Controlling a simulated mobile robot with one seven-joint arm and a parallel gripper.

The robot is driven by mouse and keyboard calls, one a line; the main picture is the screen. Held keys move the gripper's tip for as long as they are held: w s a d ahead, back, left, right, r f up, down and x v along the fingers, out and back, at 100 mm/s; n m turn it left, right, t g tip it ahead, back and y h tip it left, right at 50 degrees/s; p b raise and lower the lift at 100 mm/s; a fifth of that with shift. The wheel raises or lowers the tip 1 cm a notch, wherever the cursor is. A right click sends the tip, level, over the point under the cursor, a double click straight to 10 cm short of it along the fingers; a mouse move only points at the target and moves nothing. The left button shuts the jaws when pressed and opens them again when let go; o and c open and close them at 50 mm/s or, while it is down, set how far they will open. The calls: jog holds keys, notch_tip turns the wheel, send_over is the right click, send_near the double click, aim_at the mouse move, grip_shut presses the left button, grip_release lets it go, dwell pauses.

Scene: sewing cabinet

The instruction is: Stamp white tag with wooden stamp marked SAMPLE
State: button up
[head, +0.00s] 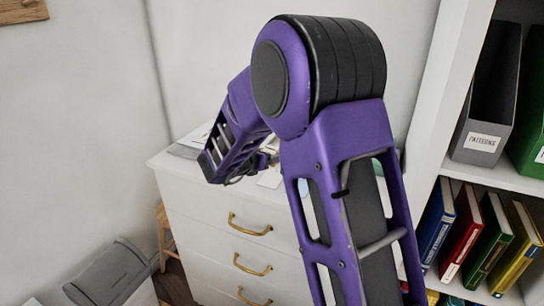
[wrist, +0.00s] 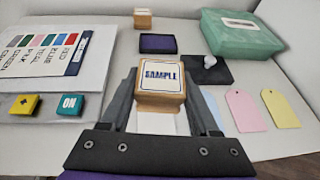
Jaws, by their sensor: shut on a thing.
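My gripper (wrist: 158,95) is shut on a wooden stamp (wrist: 160,97), with one finger on each side. The label on the stamp's top reads SAMPLE and faces the camera. A white piece that looks like the white tag (wrist: 154,122) shows between the fingers, just on the near side of the stamp. Part of it is hidden by the stamp and gripper. I cannot tell whether the stamp's underside touches it. In the head view my purple arm hides most of the gripper and stamp above the white cabinet top (head: 163,162).
Blue (wrist: 211,108), pink (wrist: 245,112) and yellow (wrist: 281,110) tags lie right. Beyond are a purple pad (wrist: 163,44), a dark pad (wrist: 212,74), another wooden stamp (wrist: 143,18) and a teal box (wrist: 240,38). A colour card (wrist: 52,50) and two small blocks are left.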

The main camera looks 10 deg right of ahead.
aim_at(271, 179)
jog(key=shift+f, duration=0.15)
jog(key=shift+f+b, duration=1.05)
jog(key=shift+f, duration=1.45)
jog(key=shift+f, duration=0.35)
jog(key=shift+r+p, duration=1.05)
jog(key=shift+r, duration=2.5)
